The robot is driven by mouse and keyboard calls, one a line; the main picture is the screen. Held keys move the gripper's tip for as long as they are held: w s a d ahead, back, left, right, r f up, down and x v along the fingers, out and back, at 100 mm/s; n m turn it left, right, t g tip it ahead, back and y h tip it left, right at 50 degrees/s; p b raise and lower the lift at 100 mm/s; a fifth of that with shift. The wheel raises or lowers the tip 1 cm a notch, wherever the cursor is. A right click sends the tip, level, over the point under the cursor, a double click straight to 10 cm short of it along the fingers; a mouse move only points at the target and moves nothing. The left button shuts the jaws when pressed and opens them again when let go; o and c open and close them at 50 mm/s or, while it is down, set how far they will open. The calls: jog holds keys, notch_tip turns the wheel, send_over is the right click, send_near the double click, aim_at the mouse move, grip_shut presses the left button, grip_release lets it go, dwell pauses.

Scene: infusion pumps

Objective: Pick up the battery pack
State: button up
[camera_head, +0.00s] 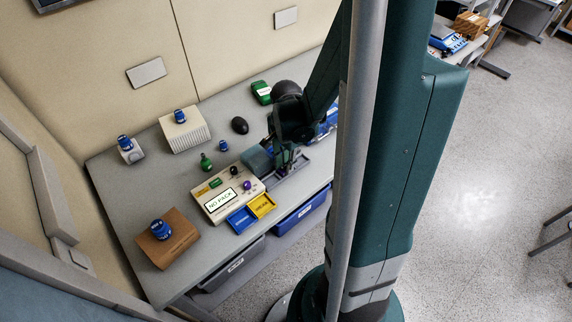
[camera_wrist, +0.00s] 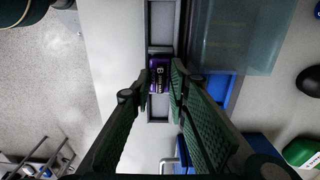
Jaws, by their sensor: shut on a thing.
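The battery pack (camera_wrist: 158,76) is a small purple and black block with a white letter on its label. In the wrist view it sits between the fingertips of my gripper (camera_wrist: 160,80), which is shut on it. It is over or in a grey channelled holder (camera_wrist: 160,28); I cannot tell whether it is lifted clear. In the head view my gripper (camera_head: 285,160) is low over the holder near the table's front edge, and the pack cannot be made out there.
A beige pump (camera_head: 215,207) reading "NO PACK" stands left of my gripper, with blue (camera_head: 241,220) and yellow (camera_head: 262,206) trays before it. A translucent bin (camera_wrist: 238,35) is beside the holder. A brown box (camera_head: 170,240) and a white ribbed box (camera_head: 184,133) stand further left.

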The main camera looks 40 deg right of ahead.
notch_tip(320, 180, up, 10)
jog(key=p, duration=0.1)
jog(key=shift+f, duration=0.25)
dwell(0.4)
dwell(0.6)
